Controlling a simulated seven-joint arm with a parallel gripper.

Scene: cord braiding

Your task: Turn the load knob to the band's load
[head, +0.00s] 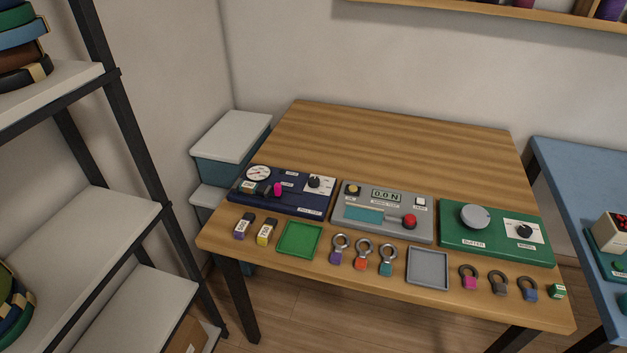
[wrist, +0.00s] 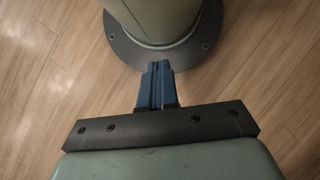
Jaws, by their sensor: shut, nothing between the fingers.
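The dark blue panel (head: 300,203) stands at the table's left, with a white round dial (head: 259,172), a magenta knob (head: 277,189) and a black knob (head: 315,181) on a white scale plate. A small dark piece with a pale tag (head: 247,187) sits by the dial. The green panel (head: 480,246) at the right has a grey disc and another black knob (head: 525,231) on a white plate. The labels are too small to tell which is the load knob. My gripper (wrist: 156,66) is shut and empty over the floor, away from the table; the head view does not show it.
A grey panel (head: 345,222) with a display reading 0.0 N and a red knob stands between them. In front are a green tray (head: 299,240), a grey tray (head: 428,268), several ringed weights and shackles, and two tagged bands (head: 243,226). The table's back half (head: 400,140) is clear. Shelves stand left.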

